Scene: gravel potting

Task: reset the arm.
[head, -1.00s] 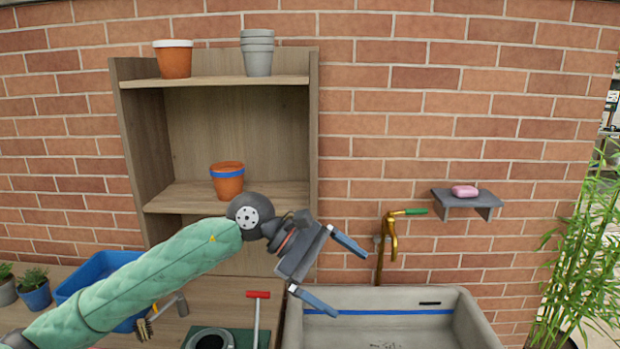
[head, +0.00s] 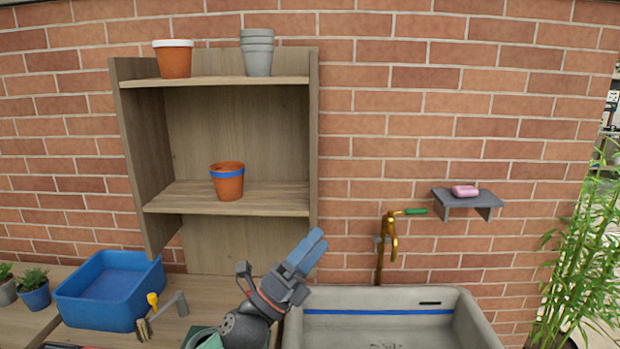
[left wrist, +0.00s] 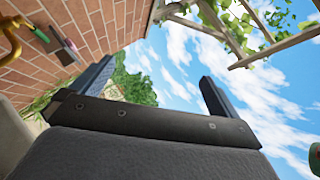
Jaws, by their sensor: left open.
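My left gripper (head: 308,250) is in the lower middle of the head view, above the bench and in front of the left end of the sink. Its two blue fingers point up and to the right. In the left wrist view its fingers (left wrist: 150,88) stand apart with nothing between them, and sky and foliage show behind. Most of my left arm is below the picture in the head view. My right gripper is not in view.
A wooden shelf (head: 228,199) with pots stands behind the gripper. A sink (head: 466,318) with a brass tap (head: 390,238) is to the right. A blue tub (head: 110,306) and a brush (head: 143,328) are on the bench at left. Open air lies above the sink.

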